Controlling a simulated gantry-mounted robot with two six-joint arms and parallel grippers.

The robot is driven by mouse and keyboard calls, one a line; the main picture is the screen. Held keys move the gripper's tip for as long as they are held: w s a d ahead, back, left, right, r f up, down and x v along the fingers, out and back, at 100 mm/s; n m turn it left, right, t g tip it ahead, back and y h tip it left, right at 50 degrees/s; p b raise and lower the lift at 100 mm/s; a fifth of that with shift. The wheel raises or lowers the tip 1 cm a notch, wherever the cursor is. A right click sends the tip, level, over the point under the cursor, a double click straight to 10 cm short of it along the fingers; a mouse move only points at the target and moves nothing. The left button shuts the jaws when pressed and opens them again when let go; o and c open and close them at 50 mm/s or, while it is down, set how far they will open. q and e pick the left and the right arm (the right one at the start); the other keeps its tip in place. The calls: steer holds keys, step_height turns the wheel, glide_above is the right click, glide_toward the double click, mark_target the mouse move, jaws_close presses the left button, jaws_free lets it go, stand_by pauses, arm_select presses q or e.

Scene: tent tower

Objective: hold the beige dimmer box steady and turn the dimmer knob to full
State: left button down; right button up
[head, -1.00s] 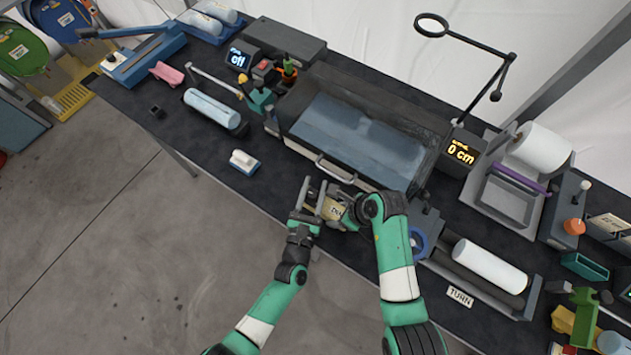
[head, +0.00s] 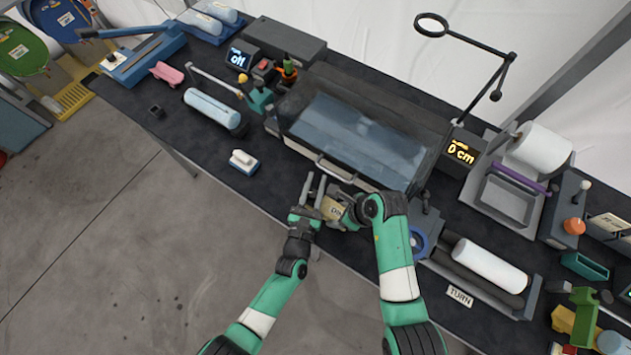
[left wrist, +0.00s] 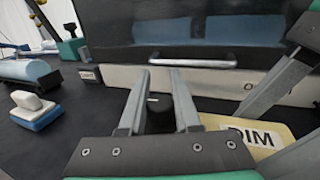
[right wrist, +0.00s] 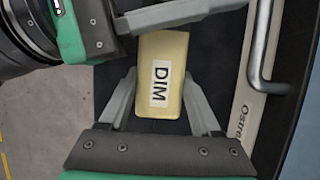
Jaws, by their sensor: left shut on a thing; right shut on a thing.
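The beige dimmer box (head: 333,209) with its DIM label lies at the front edge of the bench, below the machine's handle. My right gripper (right wrist: 163,105) is shut on the box, with one finger along each side; the box also shows in the left wrist view (left wrist: 262,130). My left gripper (left wrist: 160,85) is shut on the dark dimmer knob (left wrist: 158,118) at the end of the box, a finger on each side of it. The knob is mostly hidden between the fingers, so its setting cannot be read.
A clear-lidded machine (head: 355,135) with a metal handle (head: 334,168) stands just behind the box. A white-and-blue block (head: 243,161) sits to the left. One display (head: 238,58) appears to read off; another (head: 460,152) reads 0 cm. A roller unit (head: 487,268) lies to the right.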

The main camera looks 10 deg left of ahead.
arm_select(q)
steer(key=shift+d+r+m+h, duration=0.15)
steer(key=shift+m+h, duration=0.25)
steer(key=shift+h, duration=0.2)
steer(key=shift+m+h, duration=0.3)
steer(key=shift+h, duration=0.1)
steer(key=c, duration=0.9)
jaws_free()
steer(key=shift+f, duration=0.2)
steer(key=v, duration=1.2)
steer(key=shift+r, duration=0.2)
